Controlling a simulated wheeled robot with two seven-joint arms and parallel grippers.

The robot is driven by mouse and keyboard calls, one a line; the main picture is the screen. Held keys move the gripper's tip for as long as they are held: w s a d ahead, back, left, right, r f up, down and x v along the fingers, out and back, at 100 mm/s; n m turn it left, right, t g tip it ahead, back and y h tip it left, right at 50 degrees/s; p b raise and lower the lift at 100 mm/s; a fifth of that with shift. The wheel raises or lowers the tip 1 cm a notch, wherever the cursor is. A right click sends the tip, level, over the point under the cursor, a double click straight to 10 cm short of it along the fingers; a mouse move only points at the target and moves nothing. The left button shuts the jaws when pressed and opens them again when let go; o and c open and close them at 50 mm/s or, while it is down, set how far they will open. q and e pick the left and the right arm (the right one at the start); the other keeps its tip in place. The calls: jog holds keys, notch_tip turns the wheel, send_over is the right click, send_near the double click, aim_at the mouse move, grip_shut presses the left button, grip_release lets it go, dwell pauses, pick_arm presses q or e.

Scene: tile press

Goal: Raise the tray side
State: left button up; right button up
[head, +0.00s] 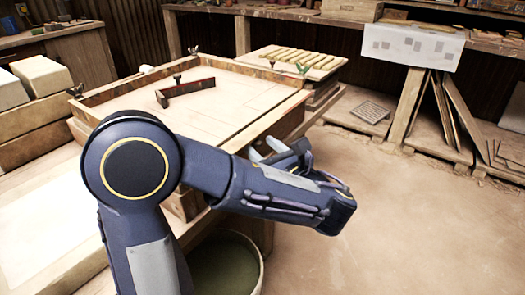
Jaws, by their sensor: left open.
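A wide wooden tray (240,94) with low rails lies on the bench at centre left. Part of the near edge is hidden behind my left arm. A short dark-red bar (187,92) with a dark knob stands on the pale board inside the tray. My left gripper (272,150) is beside the tray's near right corner, with its fingers partly hidden by its own body. It is open, and I see nothing held in it. I cannot tell whether it touches the tray. My right gripper is out of view.
A stack of boards with wooden strips (290,60) stands behind the tray. A green-filled bucket (225,265) is below the near edge. Pale blocks (42,76) are at left. A back bench (350,17) holds a white sheet (412,45).

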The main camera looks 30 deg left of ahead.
aim_at(257, 129)
pick_arm(q)
jog(key=shift+w+a, duration=0.1)
jog(key=shift+a, duration=0.15)
